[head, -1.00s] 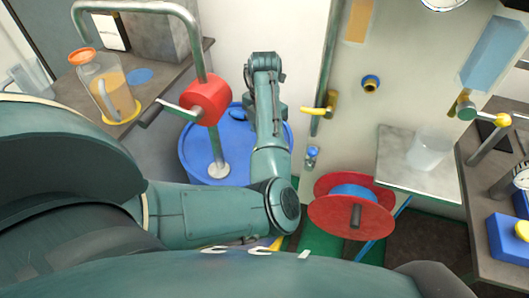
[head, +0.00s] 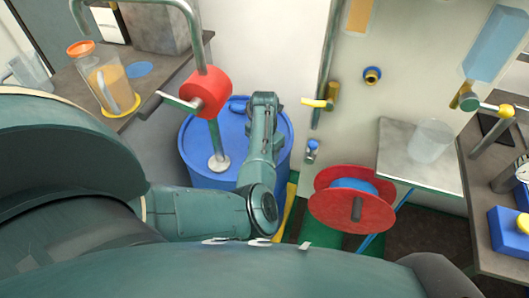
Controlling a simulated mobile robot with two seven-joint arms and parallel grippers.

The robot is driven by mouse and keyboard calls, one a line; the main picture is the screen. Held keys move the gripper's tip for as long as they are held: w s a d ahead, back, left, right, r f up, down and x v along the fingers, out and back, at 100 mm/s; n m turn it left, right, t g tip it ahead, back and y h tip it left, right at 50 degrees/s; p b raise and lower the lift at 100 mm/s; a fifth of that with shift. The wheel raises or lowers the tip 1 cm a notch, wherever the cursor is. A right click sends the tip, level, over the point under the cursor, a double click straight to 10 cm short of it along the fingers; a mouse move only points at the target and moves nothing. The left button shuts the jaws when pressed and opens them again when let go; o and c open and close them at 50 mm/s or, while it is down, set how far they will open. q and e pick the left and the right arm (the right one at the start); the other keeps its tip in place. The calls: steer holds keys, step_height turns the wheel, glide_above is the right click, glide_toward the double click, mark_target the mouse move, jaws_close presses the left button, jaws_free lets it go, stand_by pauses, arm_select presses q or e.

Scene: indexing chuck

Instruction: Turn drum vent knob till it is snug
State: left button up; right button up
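The blue drum (head: 196,160) stands at the centre-left, with a red-bodied pump (head: 207,92) and its pipe rising from the top. A small blue raised part (head: 238,104) shows at the drum top's far side, beside my arm; I cannot tell whether it is the vent knob. My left arm reaches from the left over the drum's right half. Its wrist end is above the drum's far right edge. My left gripper's fingers are hidden behind the arm, so contact with a knob cannot be seen. My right gripper is not in view.
A red reel (head: 350,212) stands right of the drum. A panel with a yellow-handled valve (head: 320,103) rises behind it. A steel shelf (head: 398,143) holds a clear beaker (head: 431,141). A left bench holds an orange-lidded jug (head: 108,85).

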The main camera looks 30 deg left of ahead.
arm_select(q)
steer(key=c, duration=1)
steer(key=shift+o, duration=0.2)
